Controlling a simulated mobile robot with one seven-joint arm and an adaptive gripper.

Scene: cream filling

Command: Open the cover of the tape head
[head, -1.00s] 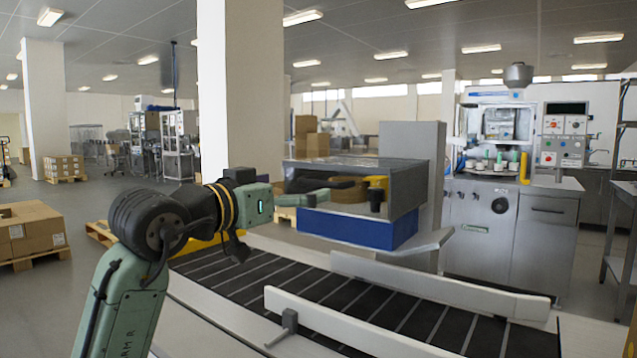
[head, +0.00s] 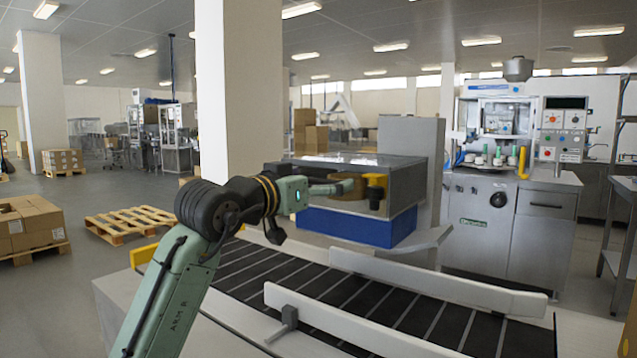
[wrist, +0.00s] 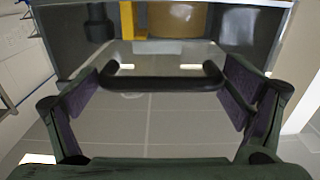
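The tape head (head: 365,225) has a blue base and a grey, see-through cover (head: 400,180) that looks closed. A brown tape roll (wrist: 178,20) and a yellow part (wrist: 127,18) show inside it. In the wrist view a black U-shaped handle (wrist: 160,83) sticks out from the cover's lower front. My gripper (wrist: 162,98) is open, with one finger to the left of the handle and one to the right. The handle lies between the fingers, with gaps at both sides. In the head view my gripper (head: 330,188) is at the cover's left side, where it hides the handle.
A conveyor (head: 300,290) with pale side rails runs below the tape head. A grey column (head: 408,150) stands behind the tape head. A wooden pallet (head: 133,220) and cardboard boxes (head: 30,225) are on the floor at the left. A filling machine (head: 500,190) stands at the right rear.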

